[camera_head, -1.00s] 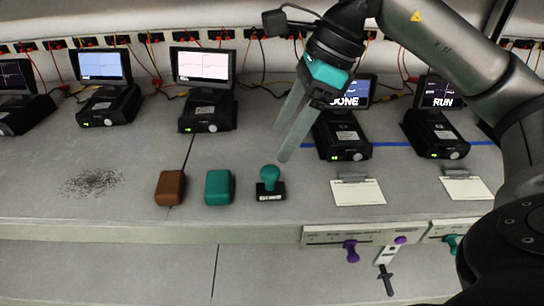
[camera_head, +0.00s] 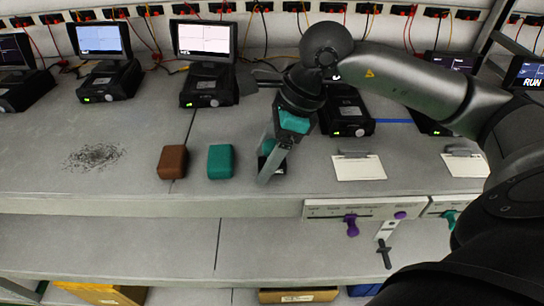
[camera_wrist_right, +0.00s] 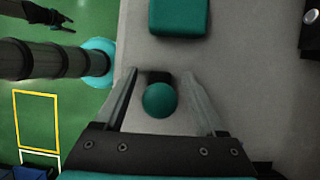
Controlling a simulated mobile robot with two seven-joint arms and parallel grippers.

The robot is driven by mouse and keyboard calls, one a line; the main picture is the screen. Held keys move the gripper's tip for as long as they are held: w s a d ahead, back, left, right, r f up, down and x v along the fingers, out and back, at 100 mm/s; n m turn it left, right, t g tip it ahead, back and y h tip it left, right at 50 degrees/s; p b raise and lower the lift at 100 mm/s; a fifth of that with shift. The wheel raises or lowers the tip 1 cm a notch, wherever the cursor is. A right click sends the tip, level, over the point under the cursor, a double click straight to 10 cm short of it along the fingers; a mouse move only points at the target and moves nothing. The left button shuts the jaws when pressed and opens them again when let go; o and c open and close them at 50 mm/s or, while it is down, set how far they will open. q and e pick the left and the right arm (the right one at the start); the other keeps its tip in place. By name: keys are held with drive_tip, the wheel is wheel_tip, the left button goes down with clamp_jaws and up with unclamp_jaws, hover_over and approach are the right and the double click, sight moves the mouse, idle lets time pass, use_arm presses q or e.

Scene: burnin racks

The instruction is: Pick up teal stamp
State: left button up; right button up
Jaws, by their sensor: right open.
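The teal stamp (camera_head: 267,147) stands upright on the grey bench near its front edge, mostly hidden behind my right gripper in the head view. In the right wrist view its round teal knob (camera_wrist_right: 159,100) sits between the two fingers, with part of its dark base behind the knob. My right gripper (camera_head: 264,172) is open and lowered around the stamp. Gaps show between the knob and both fingers, so it is not gripped. My left gripper does not show in the head view.
A teal block (camera_head: 220,161) and a brown block (camera_head: 172,162) stand left of the stamp. White cards (camera_head: 358,167) lie to the right. Black devices with screens (camera_head: 207,82) line the back. A panel with purple knobs (camera_head: 350,208) hangs at the bench edge.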

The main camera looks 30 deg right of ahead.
drive_tip(key=shift+c, duration=0.4)
clamp_jaws()
